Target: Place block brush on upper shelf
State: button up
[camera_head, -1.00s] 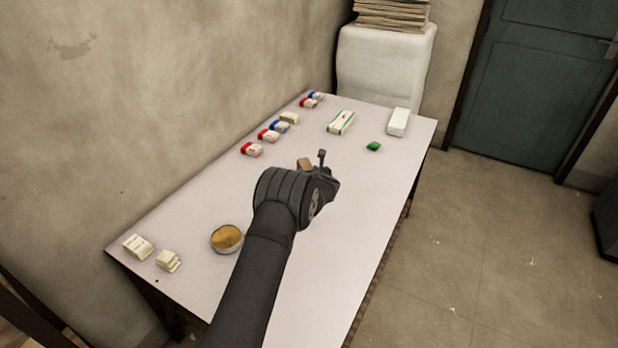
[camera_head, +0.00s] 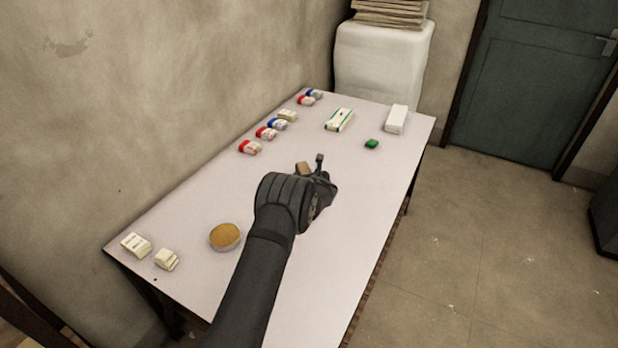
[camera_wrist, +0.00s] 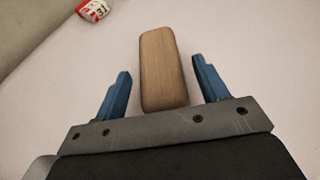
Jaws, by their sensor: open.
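A brown wooden block, likely the block brush (camera_wrist: 163,70), lies on the table between the two blue fingers of my gripper (camera_wrist: 160,88) in the wrist view. The fingers are open, with a gap on each side of the wood. In the head view the brown block (camera_head: 304,169) shows just past my gripper (camera_head: 322,170), partly hidden by it. My arm crosses the table from the bottom of the picture. I see no bristles on the block. No upper shelf can be made out.
Several small red, blue and cream boxes (camera_head: 249,147) line the wall side of the table (camera_head: 200,290). A round tin (camera_head: 225,236) sits left of my arm.

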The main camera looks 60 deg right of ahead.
jog(key=v, duration=1.1)
jog(key=shift+o, duration=0.4)
jog(key=shift+s+a+r, duration=0.3)
jog(key=shift+s+a, duration=0.05)
jog(key=x, duration=0.6)
jog(key=r+x, duration=0.1)
jog(key=x, duration=0.2)
jog(key=shift+w+d+f, duration=0.15)
jog(key=shift+w+d, duration=0.1)
jog(key=shift+d, duration=0.1)
jog(key=x, duration=0.3)
jog(key=shift+a+f, duration=0.1)
jog(key=shift+f, duration=0.3)
jog(key=shift+x, duration=1.05)
jog(key=shift+r, duration=0.1)
